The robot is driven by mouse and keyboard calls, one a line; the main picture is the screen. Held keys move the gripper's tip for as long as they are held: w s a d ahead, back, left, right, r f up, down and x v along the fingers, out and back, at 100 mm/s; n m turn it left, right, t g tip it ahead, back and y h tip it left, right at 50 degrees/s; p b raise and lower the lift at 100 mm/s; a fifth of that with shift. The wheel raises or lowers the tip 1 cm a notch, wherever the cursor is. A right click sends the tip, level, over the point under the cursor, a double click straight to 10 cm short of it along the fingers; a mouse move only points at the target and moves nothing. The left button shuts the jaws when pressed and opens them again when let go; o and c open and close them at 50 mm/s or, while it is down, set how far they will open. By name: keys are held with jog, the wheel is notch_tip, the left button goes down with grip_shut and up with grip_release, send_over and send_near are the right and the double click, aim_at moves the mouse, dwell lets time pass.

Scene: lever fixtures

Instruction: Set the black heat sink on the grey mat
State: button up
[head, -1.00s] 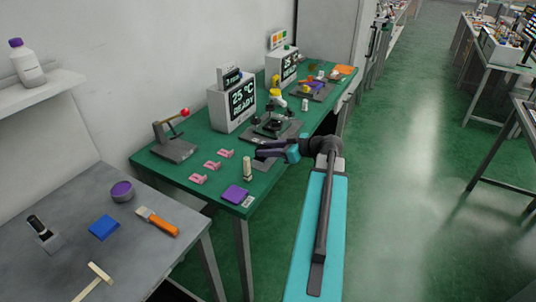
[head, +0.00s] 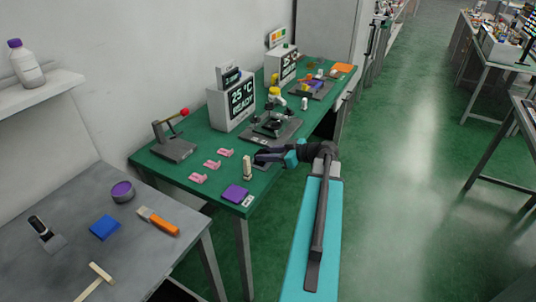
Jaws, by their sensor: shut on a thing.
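My gripper (head: 264,156) is at the front edge of the green-topped bench, low over a small dark grey patch that looks like the grey mat (head: 261,167). It is shut on a small dark thing at its fingertips, which I take to be the black heat sink (head: 259,157). The heat sink is tiny here and partly merges with the dark fingers. I cannot tell whether it touches the mat. The gripper covers part of the mat.
A cream upright block (head: 247,167) stands just left of the gripper. A purple pad (head: 235,194) and several pink clips (head: 212,164) lie nearby. A machine with a dark base (head: 271,129) stands behind. A lever fixture (head: 174,143) is at the left.

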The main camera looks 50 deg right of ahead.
jog(key=shift+f, duration=0.1)
jog(key=o, duration=1.1)
jog(key=shift+r, duration=0.2)
jog(key=b+v, duration=0.1)
jog(key=v, duration=1.1)
jog(key=shift+f+b, duration=0.1)
jog(key=shift+b, duration=0.25)
